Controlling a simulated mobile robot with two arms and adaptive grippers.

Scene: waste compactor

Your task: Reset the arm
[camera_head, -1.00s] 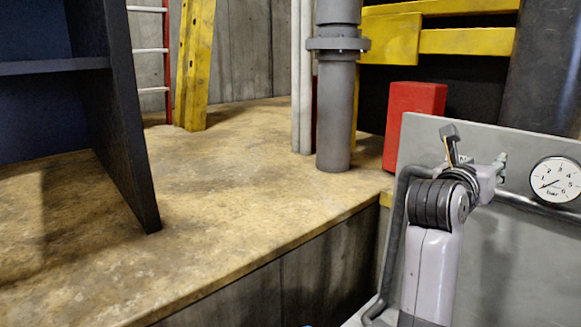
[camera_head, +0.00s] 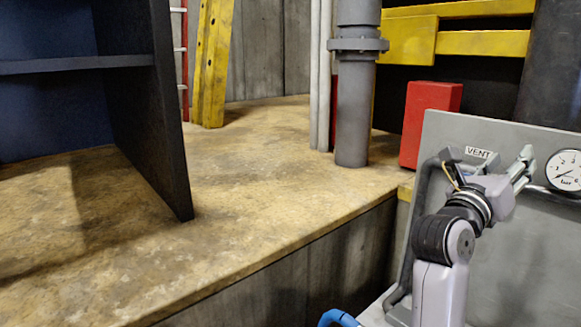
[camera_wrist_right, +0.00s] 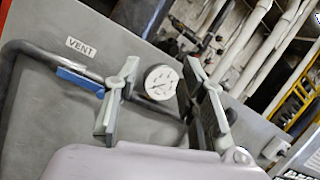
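My right arm rises from the bottom right of the head view, and my right gripper (camera_head: 524,168) points up and to the right in front of a grey panel (camera_head: 520,270). In the right wrist view my right gripper (camera_wrist_right: 161,80) has its two fingers spread apart, with nothing held between them. A round pressure gauge (camera_head: 566,170) is on the panel; in the wrist view the gauge (camera_wrist_right: 161,83) shows in the gap between the fingers. A blue handle (camera_wrist_right: 80,81) lies along a dark pipe, below a VENT label (camera_wrist_right: 81,47). My left gripper is not in view.
A red box (camera_head: 431,125) stands behind the panel. A grey vertical pipe (camera_head: 354,110) stands on the worn yellow-brown floor (camera_head: 240,185). A dark shelf unit (camera_head: 160,100) is at the left. A blue curved piece (camera_head: 338,317) shows at the bottom edge.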

